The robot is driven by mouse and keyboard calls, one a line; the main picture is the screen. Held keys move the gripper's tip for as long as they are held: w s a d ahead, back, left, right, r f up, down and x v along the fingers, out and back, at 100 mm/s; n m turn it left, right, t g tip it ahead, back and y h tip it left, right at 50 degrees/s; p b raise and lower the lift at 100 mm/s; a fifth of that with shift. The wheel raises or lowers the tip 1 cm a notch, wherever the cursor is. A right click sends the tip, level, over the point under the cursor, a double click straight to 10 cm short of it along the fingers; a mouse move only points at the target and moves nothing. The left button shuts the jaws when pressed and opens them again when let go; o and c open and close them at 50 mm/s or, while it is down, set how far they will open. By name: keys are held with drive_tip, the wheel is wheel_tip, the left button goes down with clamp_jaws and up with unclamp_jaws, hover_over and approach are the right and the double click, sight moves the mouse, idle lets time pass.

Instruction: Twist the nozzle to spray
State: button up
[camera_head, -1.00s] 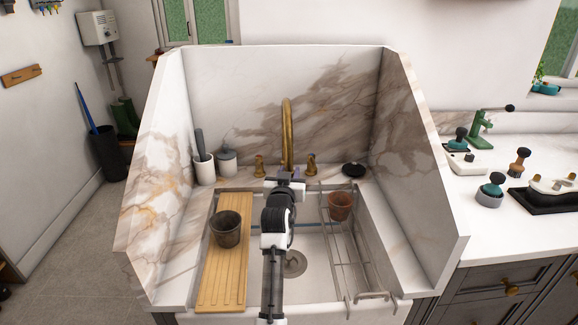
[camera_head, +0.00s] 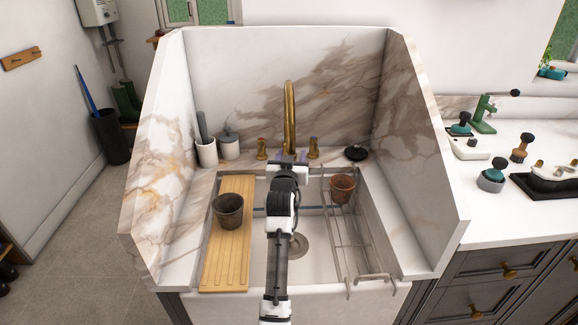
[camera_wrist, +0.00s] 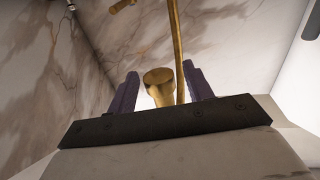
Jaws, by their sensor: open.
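The brass faucet (camera_head: 289,105) stands at the back of the sink, its curved spout rising in front of the marble backsplash. Its nozzle (camera_wrist: 158,88) shows in the wrist view as a flared brass end. My gripper (camera_head: 288,156) is at the faucet, over the back of the sink. In the wrist view, my gripper (camera_wrist: 160,72) is open, with one purple finger on each side of the nozzle. Gaps show between the nozzle and both fingers. The spout tube passes close to the right finger. In the head view, my gripper hides the spout's lower part.
Two brass handles (camera_head: 262,149) flank the faucet. A wooden board (camera_head: 226,265) with a dark pot (camera_head: 228,211) lies left; a wire rack (camera_head: 345,245) with a terracotta pot (camera_head: 342,188) lies right. High marble side walls (camera_head: 420,160) enclose the sink.

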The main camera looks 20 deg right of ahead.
drive_tip(key=b+v, duration=0.3)
drive_tip(key=v, duration=1)
drive_tip(key=shift+s+a+b, duration=0.2)
drive_tip(key=shift+b, duration=0.1)
